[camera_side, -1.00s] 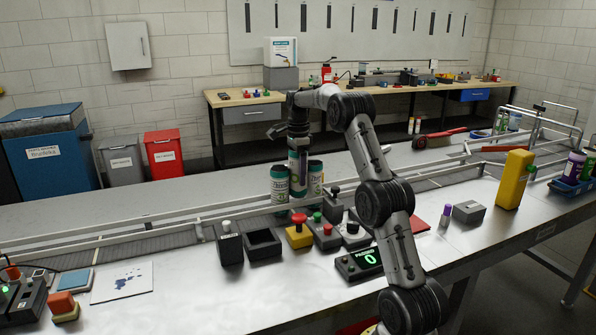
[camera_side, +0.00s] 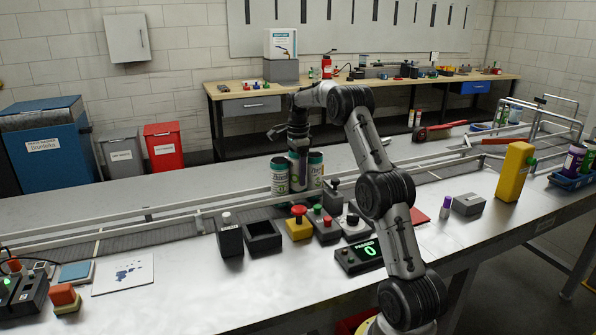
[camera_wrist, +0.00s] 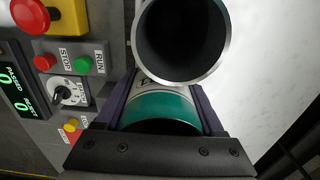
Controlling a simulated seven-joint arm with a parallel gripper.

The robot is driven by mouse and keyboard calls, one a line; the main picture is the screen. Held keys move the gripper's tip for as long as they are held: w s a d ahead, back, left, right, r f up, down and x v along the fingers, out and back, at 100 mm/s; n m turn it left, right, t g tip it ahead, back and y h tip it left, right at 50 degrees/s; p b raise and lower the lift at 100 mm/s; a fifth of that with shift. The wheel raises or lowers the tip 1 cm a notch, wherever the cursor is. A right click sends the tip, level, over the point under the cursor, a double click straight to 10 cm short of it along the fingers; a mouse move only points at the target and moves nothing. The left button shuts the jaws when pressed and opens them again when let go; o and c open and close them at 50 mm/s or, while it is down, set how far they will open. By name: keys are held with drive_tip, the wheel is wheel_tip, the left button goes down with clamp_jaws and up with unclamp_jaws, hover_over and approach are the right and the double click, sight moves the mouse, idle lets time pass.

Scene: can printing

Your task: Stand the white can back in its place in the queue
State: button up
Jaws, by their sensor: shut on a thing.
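My gripper (camera_side: 298,152) points down over the conveyor and is shut on a white can (camera_side: 298,178) with a green band. In the side view the can is low between two similar cans, a left one (camera_side: 280,177) and a right one (camera_side: 315,168). In the wrist view the green band of the held can (camera_wrist: 160,108) shows between the two fingers (camera_wrist: 163,115). A round open rim with a dark inside (camera_wrist: 183,40) lies close beside it. The held can looks upright; whether its base touches the belt is hidden.
Rails (camera_side: 150,217) run along the conveyor. In front stand a black box (camera_side: 229,236), an open black tray (camera_side: 263,238), a red-topped yellow button (camera_side: 299,224) and a control panel with a PASSED counter reading 0 (camera_side: 366,253).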

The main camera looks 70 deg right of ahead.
drive_tip(key=shift+f, duration=0.55)
drive_tip(key=shift+f, duration=0.35)
